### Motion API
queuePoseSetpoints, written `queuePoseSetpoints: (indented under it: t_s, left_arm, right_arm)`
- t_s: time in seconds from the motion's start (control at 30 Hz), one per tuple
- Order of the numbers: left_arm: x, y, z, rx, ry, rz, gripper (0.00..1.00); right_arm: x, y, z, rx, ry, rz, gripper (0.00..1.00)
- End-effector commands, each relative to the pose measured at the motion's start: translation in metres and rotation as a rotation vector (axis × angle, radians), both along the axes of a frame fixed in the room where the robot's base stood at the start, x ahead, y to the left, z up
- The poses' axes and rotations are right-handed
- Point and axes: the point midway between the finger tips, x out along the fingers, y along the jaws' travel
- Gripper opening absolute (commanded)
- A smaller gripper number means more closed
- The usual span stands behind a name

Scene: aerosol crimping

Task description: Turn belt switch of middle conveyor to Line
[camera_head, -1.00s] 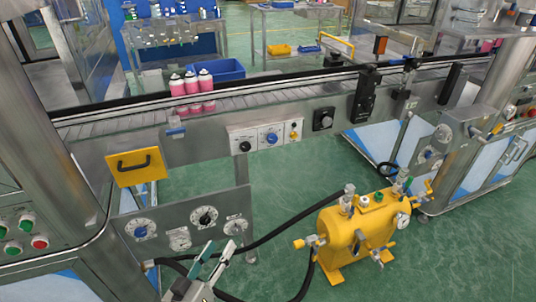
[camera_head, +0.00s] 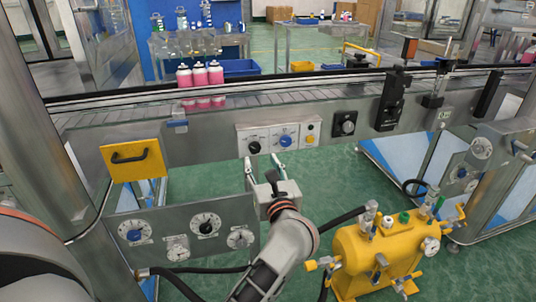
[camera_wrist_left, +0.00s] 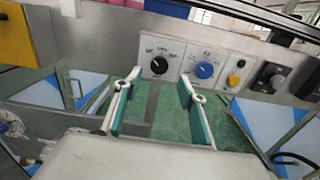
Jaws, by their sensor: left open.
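The middle conveyor's control panel is on its front side. A black rotary switch (camera_head: 254,147) sits at the panel's left, with a blue knob (camera_head: 286,141) to its right. In the left wrist view, the black switch (camera_wrist_left: 158,66) has labels above it; one appears to read "Line". The blue knob shows there too (camera_wrist_left: 204,70). My left gripper (camera_head: 264,164) is open and empty, just below and in front of the panel. In the left wrist view its teal-padded fingers (camera_wrist_left: 160,86) stand apart, with the black switch beyond the gap, untouched. My right gripper is not in view.
Pink cans (camera_head: 200,76) stand on the conveyor (camera_head: 120,118). A yellow tank (camera_head: 375,250) with hoses stands on the floor at lower right. A lower dial panel (camera_head: 180,225) is at left.

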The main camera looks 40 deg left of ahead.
Motion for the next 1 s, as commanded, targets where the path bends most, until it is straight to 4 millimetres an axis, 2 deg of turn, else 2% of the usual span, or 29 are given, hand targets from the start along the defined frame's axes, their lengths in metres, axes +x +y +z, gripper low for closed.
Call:
queuePoseSetpoints:
  t_s: [0.2,0.4,0.77,0.8,0.93,1.0]
  left_arm:
    - [0.022,0.027,0.001,0.006,0.000,0.002,0.41]
    - [0.037,0.044,0.001,0.006,0.001,0.001,0.41]
    - [0.041,0.049,0.001,0.006,0.002,0.001,0.41]
    - [0.041,0.049,0.001,0.006,0.001,0.001,0.36]
    - [0.041,0.049,0.001,0.006,0.001,0.001,0.03]
    - [0.041,0.049,0.001,0.006,0.001,0.001,0.03]
  right_arm:
    - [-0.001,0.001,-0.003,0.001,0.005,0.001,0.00]
    - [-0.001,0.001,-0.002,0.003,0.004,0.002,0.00]
    - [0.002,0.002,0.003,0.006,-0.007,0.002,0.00]
    - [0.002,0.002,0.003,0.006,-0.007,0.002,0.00]
    - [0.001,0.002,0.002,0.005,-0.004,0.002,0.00]
    - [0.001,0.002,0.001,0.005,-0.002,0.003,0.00]
